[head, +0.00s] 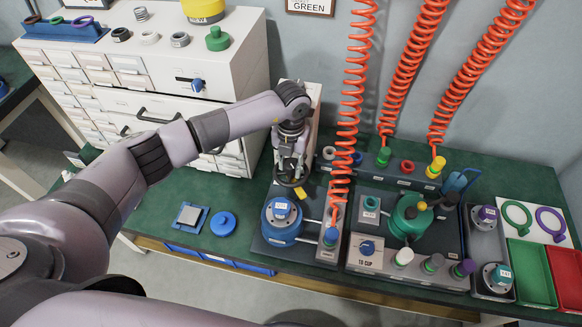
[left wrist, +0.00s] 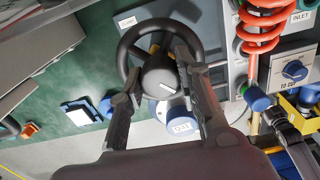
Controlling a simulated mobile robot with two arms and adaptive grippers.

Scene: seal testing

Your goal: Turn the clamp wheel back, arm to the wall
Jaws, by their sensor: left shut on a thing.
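The clamp wheel is a small dark handwheel (left wrist: 122,48) with a round black hub that carries a white mark. In the left wrist view my left gripper (left wrist: 160,68) has a finger on each side of the hub, shut on it. In the head view the gripper (head: 291,172) points down at the wheel, partly hiding it, above the blue round vessel (head: 282,233) on its grey base. The vessel's labelled blue top (left wrist: 181,126) shows below the hub in the left wrist view.
A red coiled hose (head: 353,95) hangs close to the right of my left gripper. A white drawer cabinet (head: 232,75) stands at the left. A blue disc (head: 223,223) lies on the green bench left of the vessel. The grey wall (head: 300,50) is behind.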

